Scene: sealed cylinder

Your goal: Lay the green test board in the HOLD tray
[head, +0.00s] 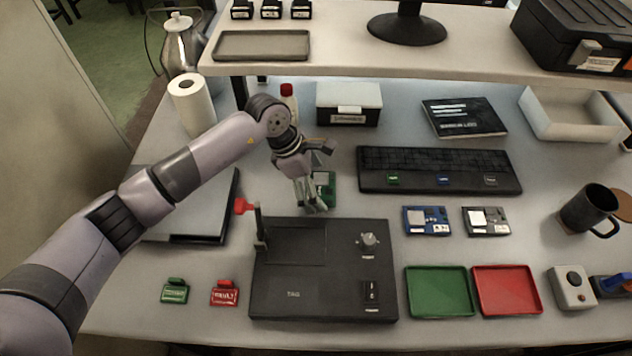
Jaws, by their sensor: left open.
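The green test board (328,181) lies on the bench behind the black test fixture (335,280), partly hidden by my left gripper. My left gripper (312,204) points down, open, with its fingers at the board's left and front side. I cannot tell whether the fingers touch the board. A green tray (440,292) and a red tray (506,290) lie side by side at the front right, both empty. No HOLD lettering is readable on either. My right gripper is out of view.
A blue board (427,221) and a dark board (486,221) lie behind the trays. A black keyboard-like rack (438,170) stands farther back. The fixture has an upright red-tipped lever (260,228). A mug (588,210) and button box (572,288) are at right.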

